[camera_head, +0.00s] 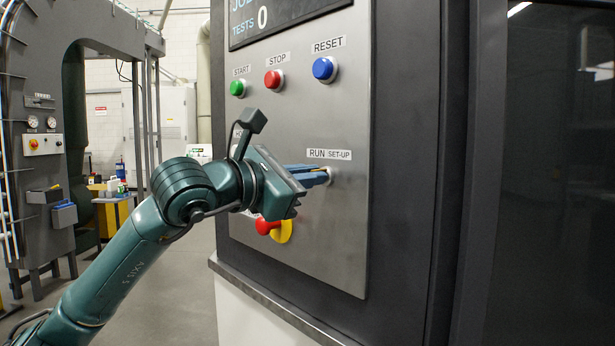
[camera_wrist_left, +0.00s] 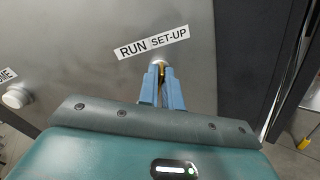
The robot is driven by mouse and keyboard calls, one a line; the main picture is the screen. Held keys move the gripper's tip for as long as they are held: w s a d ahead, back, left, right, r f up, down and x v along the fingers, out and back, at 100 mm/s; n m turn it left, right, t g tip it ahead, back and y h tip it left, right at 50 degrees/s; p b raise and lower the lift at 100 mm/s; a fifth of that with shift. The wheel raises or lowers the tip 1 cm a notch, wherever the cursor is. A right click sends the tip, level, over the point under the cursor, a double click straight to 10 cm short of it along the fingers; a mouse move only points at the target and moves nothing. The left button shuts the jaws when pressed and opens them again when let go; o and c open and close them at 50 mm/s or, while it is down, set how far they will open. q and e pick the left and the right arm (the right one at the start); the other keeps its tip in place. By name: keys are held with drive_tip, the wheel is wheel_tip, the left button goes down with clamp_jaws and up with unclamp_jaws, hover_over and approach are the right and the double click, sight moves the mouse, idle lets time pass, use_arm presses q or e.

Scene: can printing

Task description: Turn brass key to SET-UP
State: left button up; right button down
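The brass key (camera_wrist_left: 162,73) shows as a small gold piece between my left gripper's fingertips in the left wrist view. It sits at a round metal key switch under the labels RUN and SET-UP (camera_head: 329,154). My left gripper (camera_head: 322,174) reaches the panel from the left, its blue fingers closed around the key. In the left wrist view the fingers (camera_wrist_left: 161,84) lie close on both sides of it. Most of the key is hidden by the fingers, and I cannot tell which label it points to. My right gripper is not in view.
The steel panel (camera_head: 345,240) carries a green START button (camera_head: 237,88), a red STOP button (camera_head: 273,80) and a blue RESET button (camera_head: 324,69). A red and yellow knob (camera_head: 272,228) sits below my gripper. A ledge (camera_head: 270,300) juts out under the panel.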

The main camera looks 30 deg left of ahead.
use_arm(q)
drive_tip(key=o, duration=0.4)
drive_tip(key=shift+c, duration=0.2)
